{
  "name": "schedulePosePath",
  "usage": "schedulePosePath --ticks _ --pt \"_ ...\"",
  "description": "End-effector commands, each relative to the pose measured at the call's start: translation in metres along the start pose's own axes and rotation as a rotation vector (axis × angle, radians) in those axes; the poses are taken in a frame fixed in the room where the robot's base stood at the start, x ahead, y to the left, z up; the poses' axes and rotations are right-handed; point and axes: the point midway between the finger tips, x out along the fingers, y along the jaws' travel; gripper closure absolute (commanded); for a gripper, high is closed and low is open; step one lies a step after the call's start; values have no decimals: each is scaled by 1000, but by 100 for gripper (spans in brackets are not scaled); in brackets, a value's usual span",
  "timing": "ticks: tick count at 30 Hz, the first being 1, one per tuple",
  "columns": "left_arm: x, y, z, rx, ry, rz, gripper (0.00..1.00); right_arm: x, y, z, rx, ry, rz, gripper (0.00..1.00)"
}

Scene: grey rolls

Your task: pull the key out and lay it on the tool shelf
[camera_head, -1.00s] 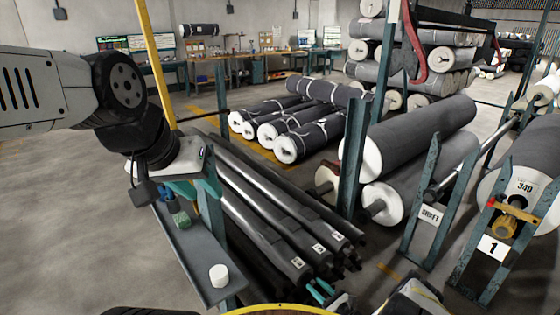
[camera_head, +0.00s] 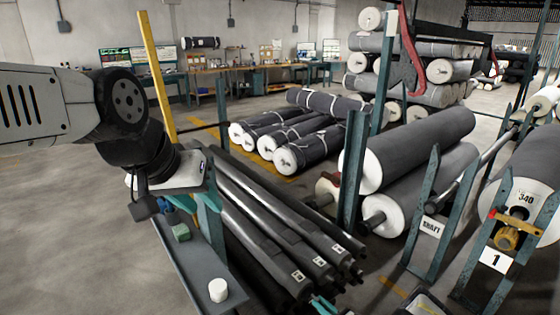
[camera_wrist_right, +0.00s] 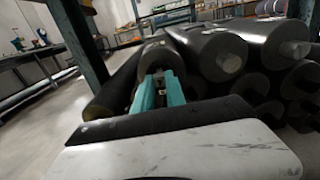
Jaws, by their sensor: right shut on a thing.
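The tool shelf is probably the narrow grey ledge (camera_head: 188,265) at lower left in the head view. A small green block (camera_head: 181,233) and a white cylinder (camera_head: 218,290) stand on it. My left gripper (camera_head: 180,203) is over the far end of this ledge; its jaw gap is hidden. My right gripper (camera_head: 322,304) shows only as teal tips at the bottom edge, by the near ends of the dark shafts. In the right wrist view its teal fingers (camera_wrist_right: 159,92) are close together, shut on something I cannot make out. I cannot pick out the key in either view.
Long dark shafts (camera_head: 265,215) with white tags lie right of the ledge. At right is a stand with a "1" sign (camera_head: 495,260) and a yellow fitting (camera_head: 508,237). Floor at left is clear.

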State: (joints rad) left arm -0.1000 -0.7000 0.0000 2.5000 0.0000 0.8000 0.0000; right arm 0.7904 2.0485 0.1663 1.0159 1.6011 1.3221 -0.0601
Motion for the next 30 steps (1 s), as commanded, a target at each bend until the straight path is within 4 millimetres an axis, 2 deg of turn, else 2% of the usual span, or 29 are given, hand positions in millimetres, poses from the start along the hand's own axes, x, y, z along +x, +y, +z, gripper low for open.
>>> schedulePosePath --ticks 16,30 --pt "0 0 0 0 0 0 64 -32 0 0 0 0 -2 100" --pt "0 0 0 0 0 0 64 -35 -2 4 -2 -1 2 100"
